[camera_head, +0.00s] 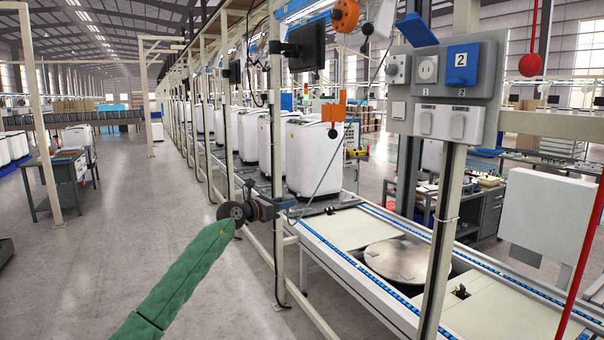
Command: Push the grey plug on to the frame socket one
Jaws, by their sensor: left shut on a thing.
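My left arm, in a green sleeve, comes in from the lower left. Its dark gripper (277,206) is shut on a small greyish thing at its tip, which looks like the grey plug (289,203). The plug is small and partly hidden by the jaws. The gripper is well left of the panel and lower in the picture. My right gripper is not in view.
A blue cover (462,64) marked 2 is beside socket one. White switches (425,122) sit below. A frame post (276,150) stands by the gripper. The conveyor (345,228) with a round metal plate (395,260) runs below the panel. A red cable hangs at right.

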